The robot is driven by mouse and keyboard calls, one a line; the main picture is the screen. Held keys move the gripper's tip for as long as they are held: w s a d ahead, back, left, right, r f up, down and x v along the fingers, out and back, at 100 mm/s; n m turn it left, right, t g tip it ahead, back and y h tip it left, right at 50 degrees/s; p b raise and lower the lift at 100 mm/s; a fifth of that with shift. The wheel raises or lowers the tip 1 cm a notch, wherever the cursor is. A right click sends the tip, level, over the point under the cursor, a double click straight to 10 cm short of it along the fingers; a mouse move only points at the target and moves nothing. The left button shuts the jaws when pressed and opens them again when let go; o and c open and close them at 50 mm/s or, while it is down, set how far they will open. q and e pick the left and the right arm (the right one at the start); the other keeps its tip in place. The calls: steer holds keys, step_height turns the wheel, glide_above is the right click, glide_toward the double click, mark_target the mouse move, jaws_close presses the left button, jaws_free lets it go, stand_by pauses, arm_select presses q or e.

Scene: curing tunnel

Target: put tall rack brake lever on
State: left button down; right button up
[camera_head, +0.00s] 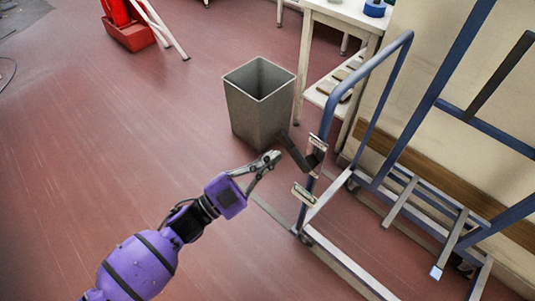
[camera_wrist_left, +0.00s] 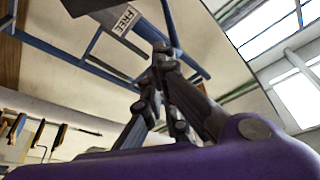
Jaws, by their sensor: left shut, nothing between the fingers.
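The tall blue rack (camera_head: 408,45) stands at the right with a blue tubular frame. Its dark brake lever (camera_head: 294,153) sticks out leftward from the near upright, beside two small pale plates, an upper one (camera_head: 318,142) and a lower one (camera_head: 303,193). My left gripper (camera_head: 275,156) is shut and empty, just left of the lever; I cannot tell whether they touch. In the left wrist view the shut fingertips (camera_wrist_left: 160,50) point up below a plate reading FREE (camera_wrist_left: 124,20). My right gripper is in neither view.
A grey bin (camera_head: 258,105) stands on the floor just behind the lever. A white table (camera_head: 345,12) with a lower shelf is beyond it. A red bucket (camera_head: 130,36) is far left.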

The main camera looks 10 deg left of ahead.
mark_target(285, 145)
arm_select(q)
steer(key=w+d, duration=0.1)
steer(key=w, duration=0.1)
steer(key=w+d, duration=0.1)
steer(key=w, duration=0.1)
steer(key=w+d, duration=0.1)
steer(key=w, duration=0.1)
steer(key=shift+d+f, duration=0.35)
steer(key=shift+d, duration=0.05)
steer(key=shift+w+a+f, duration=0.25)
steer(key=shift+a+f, duration=0.1)
steer(key=shift+f, duration=0.1)
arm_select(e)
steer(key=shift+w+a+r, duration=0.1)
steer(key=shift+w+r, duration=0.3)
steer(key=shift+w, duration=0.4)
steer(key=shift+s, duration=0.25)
